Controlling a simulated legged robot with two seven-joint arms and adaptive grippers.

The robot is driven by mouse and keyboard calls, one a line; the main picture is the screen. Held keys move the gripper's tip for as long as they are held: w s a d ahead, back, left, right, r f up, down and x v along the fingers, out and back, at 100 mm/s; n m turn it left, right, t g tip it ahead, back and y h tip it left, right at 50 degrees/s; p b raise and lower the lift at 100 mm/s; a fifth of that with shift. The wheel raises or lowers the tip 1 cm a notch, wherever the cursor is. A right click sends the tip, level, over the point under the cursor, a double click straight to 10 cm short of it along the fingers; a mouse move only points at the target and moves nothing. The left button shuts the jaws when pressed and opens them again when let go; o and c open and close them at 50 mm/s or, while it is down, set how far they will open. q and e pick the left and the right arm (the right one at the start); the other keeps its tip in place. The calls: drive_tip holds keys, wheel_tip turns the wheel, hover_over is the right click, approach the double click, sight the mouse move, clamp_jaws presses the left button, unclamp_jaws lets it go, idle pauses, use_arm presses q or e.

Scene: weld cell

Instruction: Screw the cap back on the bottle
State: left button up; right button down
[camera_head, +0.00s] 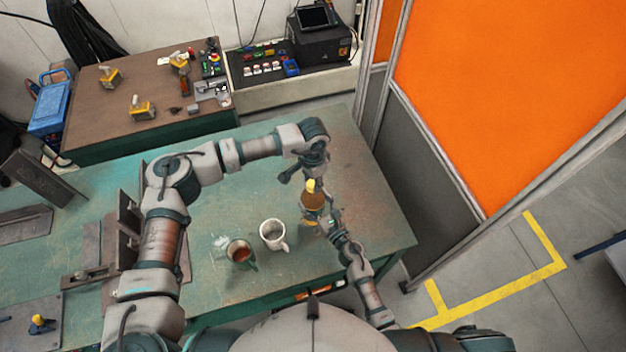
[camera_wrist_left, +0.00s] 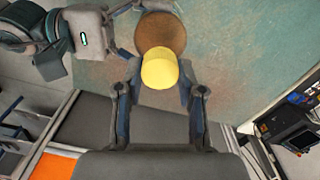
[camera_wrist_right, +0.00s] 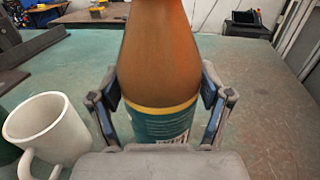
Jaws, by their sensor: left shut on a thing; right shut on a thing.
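The brown bottle (camera_head: 313,201) stands upright on the green table, with a yellow-edged teal label (camera_wrist_right: 163,124) in the right wrist view. My right gripper (camera_wrist_right: 160,100) is shut around its lower body. The yellow cap (camera_head: 310,185) is at the top of the bottle, in line with the neck. My left gripper (camera_wrist_left: 159,78) is shut on the cap (camera_wrist_left: 159,69) from above, one finger on each side. The bottle's shoulder (camera_wrist_left: 160,30) shows behind the cap. The cap hides the neck, so I cannot tell how firmly it sits on the thread.
A white mug (camera_head: 273,234) and a green mug (camera_head: 241,254) stand left of the bottle; the white mug is close to my right gripper. Steel fixtures (camera_head: 125,235) stand at the table's left. The table right of the bottle (camera_head: 365,190) is clear, up to the orange-panelled screen (camera_head: 510,80).

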use_arm(q)
drive_tip(key=o, duration=0.7)
drive_tip(key=shift+c, duration=0.2)
drive_tip(key=shift+r, duration=2.25)
drive_tip(key=shift+c, duration=0.4)
